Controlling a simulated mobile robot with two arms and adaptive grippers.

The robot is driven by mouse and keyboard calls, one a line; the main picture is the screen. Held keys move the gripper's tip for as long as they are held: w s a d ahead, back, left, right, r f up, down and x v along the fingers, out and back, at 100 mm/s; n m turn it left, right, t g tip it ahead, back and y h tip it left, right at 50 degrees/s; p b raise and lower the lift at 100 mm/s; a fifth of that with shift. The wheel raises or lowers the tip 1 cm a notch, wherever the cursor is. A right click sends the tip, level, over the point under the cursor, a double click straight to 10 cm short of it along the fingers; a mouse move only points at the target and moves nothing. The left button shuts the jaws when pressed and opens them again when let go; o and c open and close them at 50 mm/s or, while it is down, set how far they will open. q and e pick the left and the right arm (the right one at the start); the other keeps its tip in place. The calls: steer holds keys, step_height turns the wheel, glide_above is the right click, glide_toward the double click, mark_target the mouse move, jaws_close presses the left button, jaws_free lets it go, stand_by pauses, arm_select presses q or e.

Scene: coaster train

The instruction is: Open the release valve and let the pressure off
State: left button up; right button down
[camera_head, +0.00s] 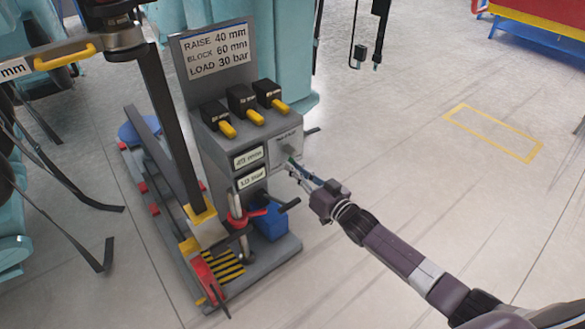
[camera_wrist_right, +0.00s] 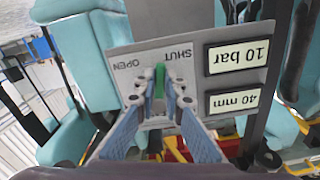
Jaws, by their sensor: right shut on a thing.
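The grey control stand (camera_head: 215,155) carries a sign reading RAISE 40 mm, BLOCK 60 mm, LOAD 30 bar. On its side, the green valve handle (camera_wrist_right: 159,80) stands between the OPEN and SHUT labels, which look upside down in the wrist view. My right gripper (camera_head: 293,167) reaches this side from the right. In the wrist view its fingers (camera_wrist_right: 159,88) are closed on the handle from both sides. One display (camera_wrist_right: 238,56) reads 10 bar and another (camera_wrist_right: 236,101) reads 40 mm. My left gripper is not seen.
Three black boxes with yellow levers (camera_head: 242,98) top the stand. A long dark bar (camera_head: 170,130) slants down to a yellow block at its foot. A blue box (camera_head: 270,221) sits on the base. Teal machinery (camera_head: 190,20) stands behind. Open floor lies to the right.

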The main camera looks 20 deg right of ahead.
steer(key=n, duration=0.1)
steer(key=d+n, duration=0.1)
steer(key=n, duration=0.1)
steer(key=shift+w+f, duration=0.1)
steer(key=shift+w, duration=0.1)
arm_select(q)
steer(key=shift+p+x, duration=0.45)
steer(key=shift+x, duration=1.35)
arm_select(e)
steer(key=shift+w+d+r+n, duration=0.2)
steer(key=shift+d+n, duration=0.25)
steer(key=shift+n, duration=1)
steer(key=shift+w+d+r+n, duration=0.15)
steer(key=shift+d+n, duration=0.25)
steer(key=shift+n, duration=1.1)
steer(key=shift+w+d+r+n, duration=0.15)
steer(key=shift+d+n, duration=0.3)
steer(key=shift+n, duration=1)
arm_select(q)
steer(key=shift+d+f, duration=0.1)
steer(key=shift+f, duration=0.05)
arm_select(e)
steer(key=shift+r, duration=0.1)
steer(key=c, duration=2)
jaws_free()
steer(key=shift+s, duration=0.1)
steer(key=v, duration=1.2)
